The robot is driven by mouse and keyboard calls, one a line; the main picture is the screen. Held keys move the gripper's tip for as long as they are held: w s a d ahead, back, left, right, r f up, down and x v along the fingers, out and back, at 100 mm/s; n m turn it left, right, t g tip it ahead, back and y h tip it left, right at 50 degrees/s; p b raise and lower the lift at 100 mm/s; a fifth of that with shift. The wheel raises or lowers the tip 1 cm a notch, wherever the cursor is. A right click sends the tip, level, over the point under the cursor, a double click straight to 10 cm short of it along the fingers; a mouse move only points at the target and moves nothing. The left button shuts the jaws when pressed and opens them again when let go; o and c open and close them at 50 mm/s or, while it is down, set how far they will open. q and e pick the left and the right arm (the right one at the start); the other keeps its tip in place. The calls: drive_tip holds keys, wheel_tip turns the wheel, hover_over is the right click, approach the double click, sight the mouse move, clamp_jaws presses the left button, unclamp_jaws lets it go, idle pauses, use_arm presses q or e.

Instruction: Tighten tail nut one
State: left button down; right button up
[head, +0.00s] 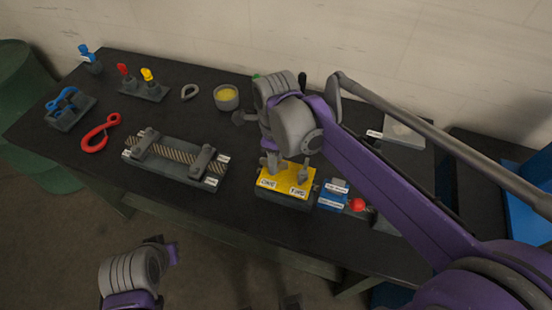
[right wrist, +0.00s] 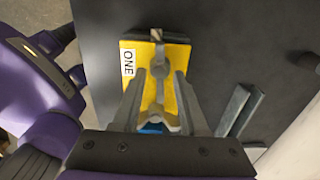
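A yellow-topped block (head: 284,182) with white labels sits near the front edge of the table; one label reads ONE in the right wrist view (right wrist: 128,62). A small grey upright part (right wrist: 160,72), which I take for tail nut one, stands on the yellow top by that label. A second grey part (head: 303,179) shows by the other label in the head view. My right gripper (right wrist: 160,85) is over the block, its fingers apart on both sides of the grey part. I cannot tell whether they touch it. My left arm shows low in the head view; its fingers are not clear.
A blue block (head: 333,195) and a red ball (head: 356,204) are to the right. The table front edge is close.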

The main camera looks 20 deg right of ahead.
wheel_tip(320, 180, up, 11)
drive_tip(key=shift+p, duration=0.35)
drive_tip(key=shift+f, duration=0.1)
idle(0.4)
